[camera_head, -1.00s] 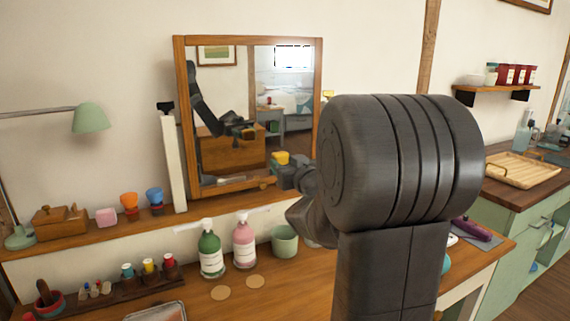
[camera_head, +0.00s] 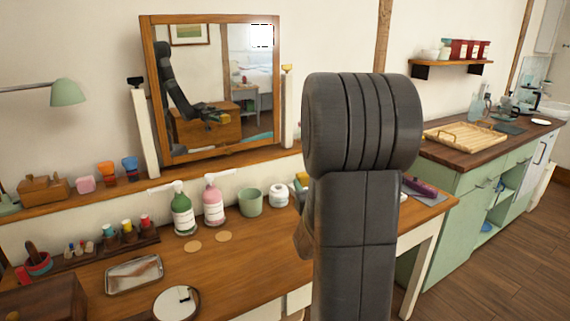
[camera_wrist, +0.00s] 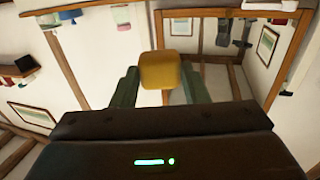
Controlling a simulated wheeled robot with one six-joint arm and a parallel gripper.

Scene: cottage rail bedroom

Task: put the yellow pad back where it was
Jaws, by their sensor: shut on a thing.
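The yellow pad (camera_wrist: 160,70) is a small rounded block between the two dark green fingers of my gripper (camera_wrist: 160,82) in the wrist view. My gripper is shut on it and holds it up in the air, with the wall and a wooden frame behind. A pink block (camera_head: 86,185), an orange cup (camera_head: 107,172) and a blue cup (camera_head: 131,168) stand on the wall ledge (camera_head: 70,208).
On the desk (camera_head: 235,265) stand a green bottle (camera_head: 182,212), a pink bottle (camera_head: 213,204), a green cup (camera_head: 251,202) and a white jar (camera_head: 279,196). A small rack (camera_head: 105,246) holds several spools. A green lamp (camera_head: 67,93) overhangs the left.

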